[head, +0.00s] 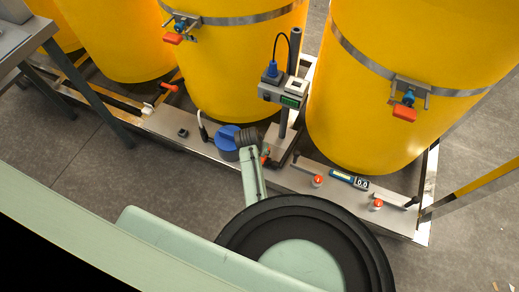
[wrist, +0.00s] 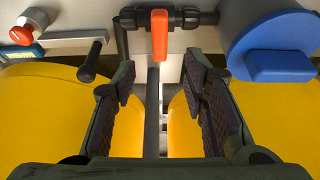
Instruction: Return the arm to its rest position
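My gripper (wrist: 160,78) is open in the wrist view, its two dark padded fingers apart with nothing held between them. An orange valve handle (wrist: 159,35) on a dark pipe shows just beyond the fingertips, about centred between them. I cannot tell how far off it is. A blue-faced round pump (wrist: 272,45) is to the right of the fingers. In the head view my pale green arm (head: 252,176) reaches down over the skid near the blue pump (head: 228,141) and the orange handle (head: 265,153). My gripper is not clearly visible there.
Large yellow tanks (head: 245,70) stand behind the skid's metal deck (head: 292,181). A post with a grey box (head: 284,91) rises close to my arm. Red buttons (head: 317,181) and a small display (head: 349,179) are to the right. Open floor (head: 140,190) lies at the front left.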

